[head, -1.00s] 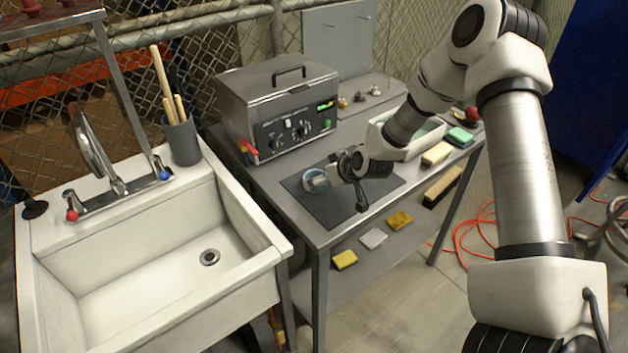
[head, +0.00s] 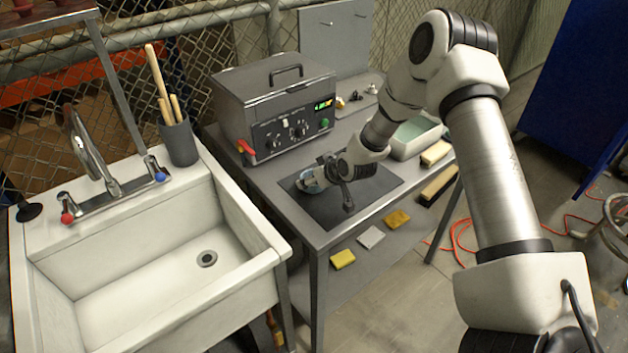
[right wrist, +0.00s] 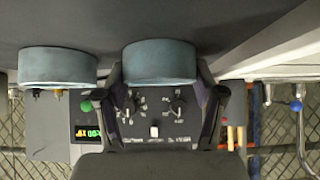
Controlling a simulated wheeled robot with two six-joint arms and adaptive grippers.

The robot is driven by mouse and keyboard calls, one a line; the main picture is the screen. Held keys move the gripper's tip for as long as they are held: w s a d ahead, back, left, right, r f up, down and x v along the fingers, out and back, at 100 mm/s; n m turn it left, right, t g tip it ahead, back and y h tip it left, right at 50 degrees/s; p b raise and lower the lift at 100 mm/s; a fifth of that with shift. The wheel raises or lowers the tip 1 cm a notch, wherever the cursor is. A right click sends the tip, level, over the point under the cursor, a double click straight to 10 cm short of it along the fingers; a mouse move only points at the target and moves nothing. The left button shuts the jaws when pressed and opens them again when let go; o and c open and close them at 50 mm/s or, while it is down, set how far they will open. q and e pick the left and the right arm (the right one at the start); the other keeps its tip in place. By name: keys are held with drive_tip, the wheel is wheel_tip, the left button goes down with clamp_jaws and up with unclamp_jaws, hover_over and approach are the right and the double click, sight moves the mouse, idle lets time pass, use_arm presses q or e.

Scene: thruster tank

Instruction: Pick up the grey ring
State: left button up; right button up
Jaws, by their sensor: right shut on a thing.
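A blue-grey ring (right wrist: 160,62) sits between the two fingers of my right gripper (right wrist: 163,88) in the right wrist view, and the gripper is shut on it. A second, similar ring (right wrist: 58,67) stands apart to the left there. In the head view my right gripper (head: 328,172) is low over the dark mat (head: 335,206) on the grey table, with a bluish ring (head: 309,183) at its tip. The gripper partly hides the ring. I cannot tell whether the held ring touches the mat. My left gripper is not in view.
A grey metal tank (head: 275,105) with knobs stands behind the mat. A white sink (head: 150,265) is to the left. Several sponges lie on the lower shelf (head: 345,290).

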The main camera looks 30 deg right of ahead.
drive_tip(key=shift+w+r, duration=0.15)
drive_tip(key=shift+r, duration=0.3)
wheel_tip(320, 180, up, 2)
drive_tip(key=shift+r, duration=0.1)
drive_tip(key=shift+s+a+r, duration=0.1)
drive_tip(key=shift+s+r, duration=0.1)
drive_tip(key=shift+s, duration=0.55)
drive_tip(key=s, duration=0.4)
drive_tip(key=s+a+r+p, duration=0.1)
drive_tip(key=s, duration=0.9)
drive_tip(key=shift+a+r+p, duration=0.25)
drive_tip(key=shift+a+p, duration=0.15)
drive_tip(key=shift+s, duration=0.3)
drive_tip(key=shift+f, duration=0.1)
drive_tip(key=shift+a, duration=0.1)
